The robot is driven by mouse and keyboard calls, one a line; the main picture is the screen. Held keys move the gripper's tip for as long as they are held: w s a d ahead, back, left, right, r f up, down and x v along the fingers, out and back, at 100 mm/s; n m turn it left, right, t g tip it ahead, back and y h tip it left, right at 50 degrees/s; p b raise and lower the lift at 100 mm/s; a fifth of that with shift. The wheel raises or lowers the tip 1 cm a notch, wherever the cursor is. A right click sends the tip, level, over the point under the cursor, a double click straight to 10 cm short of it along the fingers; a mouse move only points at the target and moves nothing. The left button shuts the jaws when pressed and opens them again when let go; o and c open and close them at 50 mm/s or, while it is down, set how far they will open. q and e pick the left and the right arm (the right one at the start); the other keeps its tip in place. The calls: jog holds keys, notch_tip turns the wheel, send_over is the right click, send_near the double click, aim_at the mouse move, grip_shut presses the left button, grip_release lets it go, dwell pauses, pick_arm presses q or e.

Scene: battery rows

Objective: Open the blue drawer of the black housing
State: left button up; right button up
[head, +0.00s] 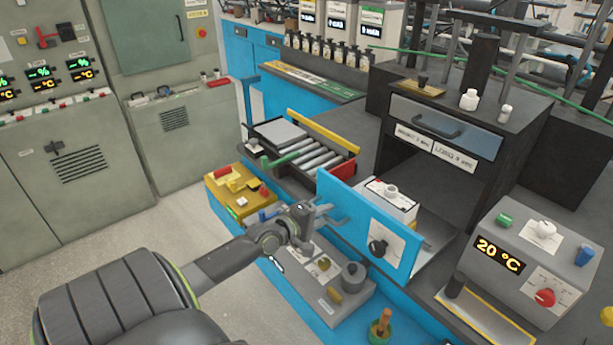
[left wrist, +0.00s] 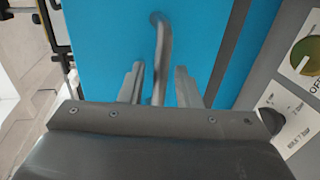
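The blue drawer (head: 345,212) stands out from the black housing (head: 388,150), with its blue front well forward of the opening. Behind the front, a pale box with a white knob shows inside. My left gripper (head: 322,216) is at the left part of the blue front. In the left wrist view, the blue front (left wrist: 105,30) fills the upper middle, and a grey bar handle (left wrist: 163,45) runs between the two fingers (left wrist: 159,88). Narrow gaps show between handle and fingers, so the gripper looks open around it. My right gripper is not in view.
A grey box with a 20 °C display (head: 540,255) stands at the right. A roller tray (head: 315,155) lies left of the drawer. A yellow box (head: 238,195) and a grey knobbed unit (head: 335,302) sit below the front. Open floor lies at the left.

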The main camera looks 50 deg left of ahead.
pick_arm(q)
jog(key=p+v, duration=0.3)
jog(key=v, duration=1.4)
jog(key=shift+a, duration=0.1)
jog(key=s+a+f+m+g+y, duration=0.15)
jog(key=s+f, duration=0.25)
jog(key=f, duration=0.6)
jog(key=s+a+f+m+g+y, duration=0.1)
jog(key=s+f+m+g, duration=0.2)
jog(key=f, duration=0.7)
jog(key=s+a+f+m+g+y, duration=0.2)
jog(key=s+f+m+g, duration=0.15)
jog(key=f, duration=0.65)
jog(key=s+d+f+m+g+h+b, duration=0.1)
jog(key=s+d+f+m+g, duration=0.5)
jog(key=s+d+f, duration=1.2)
jog(key=d+m+h, duration=0.1)
jog(key=d+m, duration=0.1)
jog(key=shift+m, duration=0.4)
jog(key=shift+a+f+h, duration=0.1)
jog(key=shift+h, duration=0.15)
